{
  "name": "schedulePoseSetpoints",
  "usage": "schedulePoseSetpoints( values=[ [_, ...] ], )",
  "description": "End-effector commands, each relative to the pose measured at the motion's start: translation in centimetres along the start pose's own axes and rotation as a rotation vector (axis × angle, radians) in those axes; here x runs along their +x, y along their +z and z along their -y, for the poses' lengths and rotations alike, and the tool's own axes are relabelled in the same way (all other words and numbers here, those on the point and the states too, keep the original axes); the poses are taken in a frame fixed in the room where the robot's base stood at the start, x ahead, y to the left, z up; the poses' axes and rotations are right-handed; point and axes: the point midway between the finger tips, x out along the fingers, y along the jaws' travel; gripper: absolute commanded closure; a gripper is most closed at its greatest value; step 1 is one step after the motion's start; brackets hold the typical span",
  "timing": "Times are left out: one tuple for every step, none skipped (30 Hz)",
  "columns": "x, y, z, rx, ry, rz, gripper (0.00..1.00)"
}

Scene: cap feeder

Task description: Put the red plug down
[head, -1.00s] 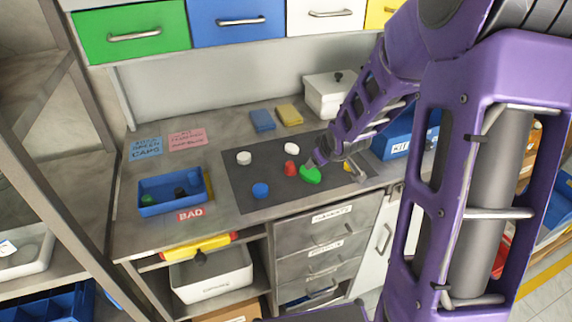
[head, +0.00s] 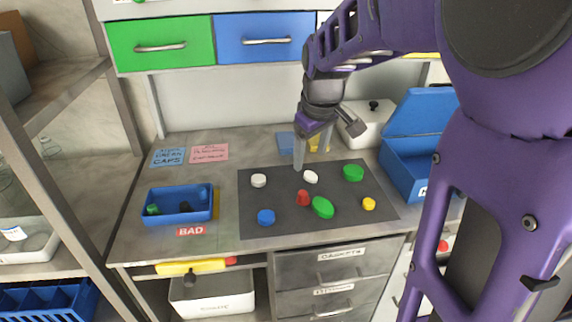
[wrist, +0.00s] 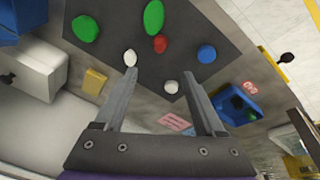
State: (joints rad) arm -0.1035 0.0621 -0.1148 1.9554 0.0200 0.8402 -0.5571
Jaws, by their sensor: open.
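The red plug (head: 303,198) rests on the dark grey mat (head: 270,184), close beside a green cap (head: 322,207); whether they touch is hard to tell. In the wrist view the red plug (wrist: 160,44) lies beyond my fingertips, between a green cap (wrist: 154,16) and the blue cap (wrist: 206,54). My gripper (head: 308,158) is open and empty above the back part of the mat, near a white cap (head: 310,177). In the wrist view my gripper (wrist: 160,80) has its two fingers wide apart with nothing between them.
The mat also holds a second green cap (head: 353,173), a yellow cap (head: 369,204) and another white cap (head: 258,180). A blue bin (head: 176,218) with a few pieces stands left, by the BAD label (head: 191,231). An open blue box (head: 405,178) stands right. The mat's front middle is clear.

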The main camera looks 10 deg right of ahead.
Motion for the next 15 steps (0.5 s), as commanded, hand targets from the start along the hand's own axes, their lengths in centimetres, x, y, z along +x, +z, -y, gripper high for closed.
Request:
schedulePoseSetpoints(
  values=[
    [1.5, 0.2, 0.1, 0.0, -0.003, 0.006, 0.28],
    [2.2, 0.2, 0.1, 0.0, -0.002, 0.006, 0.28],
    [3.1, 0.2, 0.1, 0.0, -0.003, 0.007, 0.28],
    [3.8, 0.2, 0.1, -0.001, -0.002, 0.006, 0.28],
    [4.4, 0.2, 0.1, -0.001, -0.002, 0.007, 0.28],
    [5.3, 0.2, 0.1, -0.001, -0.001, 0.005, 0.28],
    [6.0, 0.2, 0.1, -0.001, -0.002, 0.006, 0.28],
    [6.6, 0.2, 0.1, -0.001, -0.002, 0.005, 0.28],
    [7.4, 0.2, 0.1, 0.0, -0.002, 0.005, 0.28],
    [8.0, 0.1, 0.1, 0.0, -0.001, 0.005, 0.28],
    [8.5, 0.1, 0.1, 0.0, -0.001, 0.005, 0.28],
    [9.1, 0.1, 0.1, 0.0, -0.001, 0.004, 0.28],
    [9.4, 0.1, 0.0, 0.0, 0.0, 0.003, 0.28],
    [9.8, 0.1, 0.0, 0.0, 0.0, 0.003, 0.28],
    [10.1, 0.1, 0.0, 0.0, 0.0, 0.003, 0.28]
  ],
)
